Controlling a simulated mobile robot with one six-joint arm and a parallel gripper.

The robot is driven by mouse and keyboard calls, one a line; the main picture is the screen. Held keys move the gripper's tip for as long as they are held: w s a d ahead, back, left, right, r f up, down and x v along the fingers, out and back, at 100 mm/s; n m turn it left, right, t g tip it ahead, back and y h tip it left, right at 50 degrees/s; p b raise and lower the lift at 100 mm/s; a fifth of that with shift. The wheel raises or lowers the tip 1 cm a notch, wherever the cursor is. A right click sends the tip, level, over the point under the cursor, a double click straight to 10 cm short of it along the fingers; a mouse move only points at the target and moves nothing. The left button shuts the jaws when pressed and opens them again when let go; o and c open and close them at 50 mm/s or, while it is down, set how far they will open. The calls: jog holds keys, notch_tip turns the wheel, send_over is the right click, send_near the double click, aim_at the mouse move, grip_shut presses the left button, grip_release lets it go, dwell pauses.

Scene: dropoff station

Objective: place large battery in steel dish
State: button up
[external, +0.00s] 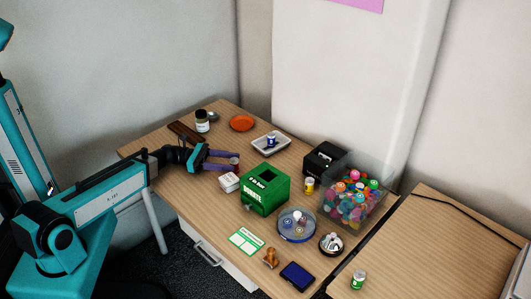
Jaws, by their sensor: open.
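A rectangular pale metallic dish (285,149), which looks like the steel dish, sits at the back middle of the wooden table. A small blue-and-white cylinder (270,141) stands upright in it and may be the large battery; its label is too small to read. My gripper (236,160) has purple fingers, reaches in from the left and is open. It is left of the dish and apart from it. I cannot tell its height above the table, or whether a small brownish thing at its fingertips is between or behind them.
A green donation box (265,190) and a small white box (229,183) stand in front of my gripper. A yellow-and-white cylinder (310,185), a black box (325,159) and a clear bin of colourful balls (352,200) are to the right. An orange dish (242,123) and jar (202,121) stand behind.

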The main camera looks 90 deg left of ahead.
jog(key=shift+w+d, duration=0.2)
jog(key=shift+w, duration=0.85)
jog(key=shift+c, duration=0.4)
grip_shut()
